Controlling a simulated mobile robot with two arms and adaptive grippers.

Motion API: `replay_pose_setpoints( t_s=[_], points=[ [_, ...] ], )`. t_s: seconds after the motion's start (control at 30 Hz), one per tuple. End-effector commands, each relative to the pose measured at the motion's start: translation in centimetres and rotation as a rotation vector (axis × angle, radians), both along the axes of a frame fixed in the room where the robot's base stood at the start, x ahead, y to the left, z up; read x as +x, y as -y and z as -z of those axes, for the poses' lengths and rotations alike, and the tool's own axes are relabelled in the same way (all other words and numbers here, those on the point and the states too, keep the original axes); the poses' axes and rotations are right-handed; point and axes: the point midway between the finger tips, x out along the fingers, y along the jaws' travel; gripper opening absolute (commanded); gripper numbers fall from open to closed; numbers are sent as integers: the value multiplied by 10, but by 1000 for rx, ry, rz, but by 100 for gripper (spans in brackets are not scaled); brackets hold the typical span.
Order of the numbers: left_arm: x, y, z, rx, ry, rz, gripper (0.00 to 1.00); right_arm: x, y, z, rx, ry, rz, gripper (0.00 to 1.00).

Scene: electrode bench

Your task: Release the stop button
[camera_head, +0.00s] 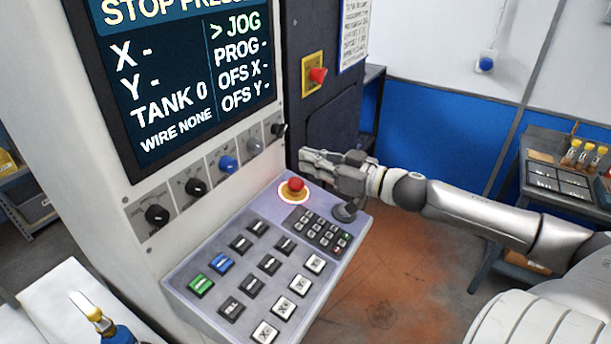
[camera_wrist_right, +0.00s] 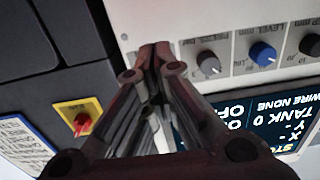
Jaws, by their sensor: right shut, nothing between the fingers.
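The red stop button (camera_head: 294,186) sits in a pale round surround with a reddish glow at the upper part of the sloped control panel (camera_head: 185,272). The screen (camera_head: 180,75) above shows a line starting "STOP PRES", cut off at the top. My right gripper (camera_head: 306,160) is shut and empty, just above and behind the stop button in the picture, apart from it. In the right wrist view its closed fingers (camera_wrist_right: 155,50) point toward the machine's front; the stop button is not seen there. My left gripper is not in view.
A row of knobs, including a blue one (camera_head: 228,164), lies under the screen. A red switch on a yellow plate (camera_head: 314,77) is on the dark cabinet. A side table (camera_head: 560,190) with bottles stands at the right.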

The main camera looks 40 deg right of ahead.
Motion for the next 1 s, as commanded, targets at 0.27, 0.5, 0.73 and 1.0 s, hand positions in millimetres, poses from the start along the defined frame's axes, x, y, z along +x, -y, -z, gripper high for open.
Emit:
replay_pose_setpoints(
  t_s=[0.27,0.5,0.73,1.0],
  points=[
    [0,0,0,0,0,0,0,10,-4,22,3,1,2,0],
    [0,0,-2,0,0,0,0,13,-5,38,-1,0,1,0],
    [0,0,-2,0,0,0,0,13,-6,39,-1,0,0,0],
    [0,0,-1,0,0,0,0,15,-6,53,4,-2,1,0]
  ],
)
